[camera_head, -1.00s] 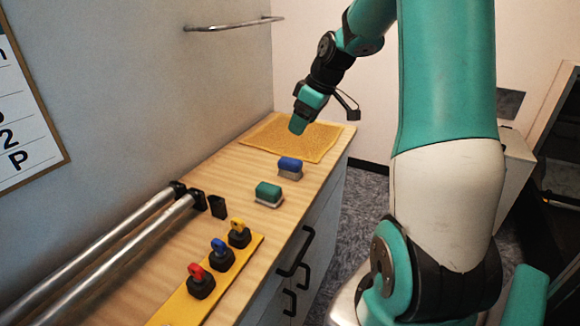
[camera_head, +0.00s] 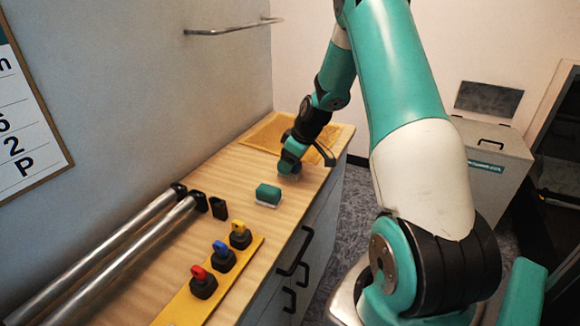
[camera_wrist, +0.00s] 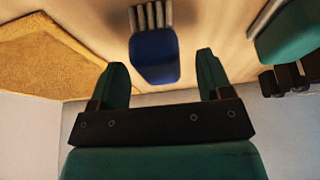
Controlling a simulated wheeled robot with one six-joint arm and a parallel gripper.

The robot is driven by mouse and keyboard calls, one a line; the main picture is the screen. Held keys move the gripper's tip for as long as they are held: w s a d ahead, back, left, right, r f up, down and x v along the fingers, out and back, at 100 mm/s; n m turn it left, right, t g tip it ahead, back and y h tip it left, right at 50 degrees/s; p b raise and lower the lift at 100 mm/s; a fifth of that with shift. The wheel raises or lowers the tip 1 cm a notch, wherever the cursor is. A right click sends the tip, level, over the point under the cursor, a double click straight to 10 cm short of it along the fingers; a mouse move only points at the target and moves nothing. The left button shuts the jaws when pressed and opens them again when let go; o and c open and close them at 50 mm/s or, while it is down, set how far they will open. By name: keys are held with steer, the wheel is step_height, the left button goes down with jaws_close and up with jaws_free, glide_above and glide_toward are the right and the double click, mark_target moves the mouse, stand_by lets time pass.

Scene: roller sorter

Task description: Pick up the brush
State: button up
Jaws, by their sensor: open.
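In the wrist view a blue brush (camera_wrist: 154,56) with pale grey bristles lies on the wooden counter, just beyond and between my fingers. My gripper (camera_wrist: 160,72) is open there, one green finger on each side, with a gap to the brush. In the head view my gripper (camera_head: 288,168) is low over the counter and hides most of the blue brush. A green brush (camera_head: 268,194) stands on the counter, nearer the camera, apart from my gripper; it also shows at the right of the wrist view (camera_wrist: 290,38).
A yellow mat (camera_head: 262,134) lies behind my gripper. Two metal rollers (camera_head: 110,250) lie along the wall. A yellow strip (camera_head: 238,262) holds red, blue and yellow knobs. A bar (camera_head: 232,27) is on the wall. A grey bin (camera_head: 492,160) stands at right.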

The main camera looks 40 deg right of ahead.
steer(key=shift+x, duration=1.6)
steer(key=shift+r, duration=0.1)
steer(key=c, duration=1)
steer(key=shift+c, duration=0.2)
step_height(320, 180, up, 20)
steer(key=b, duration=0.1)
steer(key=shift+b, duration=0.35)
